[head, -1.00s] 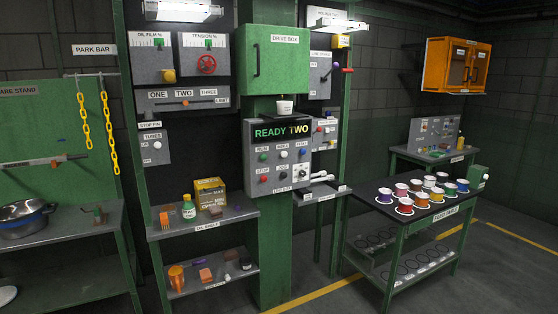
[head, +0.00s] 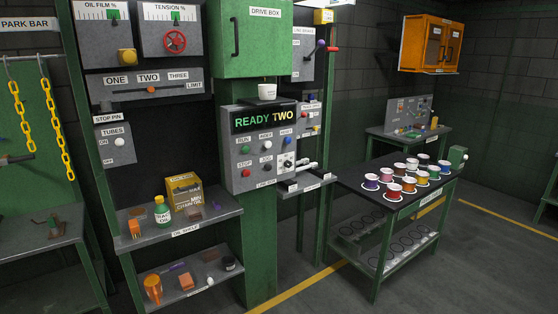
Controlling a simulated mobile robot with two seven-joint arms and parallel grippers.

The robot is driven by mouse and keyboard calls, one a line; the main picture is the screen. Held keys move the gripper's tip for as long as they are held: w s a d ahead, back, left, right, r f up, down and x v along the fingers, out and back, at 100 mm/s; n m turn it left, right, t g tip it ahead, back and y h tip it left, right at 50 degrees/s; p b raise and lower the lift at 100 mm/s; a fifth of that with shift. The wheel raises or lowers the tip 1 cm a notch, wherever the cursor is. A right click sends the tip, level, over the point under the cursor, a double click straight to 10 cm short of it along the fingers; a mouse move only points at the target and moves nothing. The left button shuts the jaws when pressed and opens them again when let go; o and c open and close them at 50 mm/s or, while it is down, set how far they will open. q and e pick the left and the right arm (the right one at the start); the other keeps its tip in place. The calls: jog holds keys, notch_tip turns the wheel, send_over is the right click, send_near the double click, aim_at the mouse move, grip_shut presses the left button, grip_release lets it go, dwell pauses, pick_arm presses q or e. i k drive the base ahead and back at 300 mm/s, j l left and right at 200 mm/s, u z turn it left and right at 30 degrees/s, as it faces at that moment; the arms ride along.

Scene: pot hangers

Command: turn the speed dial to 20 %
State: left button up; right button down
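The control panel (head: 236,178) is a grey box on the green column, with a display (head: 264,118) reading READY TWO. At the panel's lower right, a small dark round dial (head: 288,163) sits on a white plate and looks like the speed dial. Its scale and pointer setting are too small to read. Neither of my grippers shows in the head view.
The oil shelf (head: 200,229) holds bottles and boxes at lower left. A table (head: 397,203) of coloured spools stands right. Open floor lies in front.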

aim_at(288, 164)
jog(key=i+l+u, duration=0.15)
jog(key=i, duration=0.25)
jog(key=i+l+u, duration=0.15)
jog(key=i, duration=0.3)
jog(key=i+l+u, duration=0.15)
jog(key=i, duration=0.25)
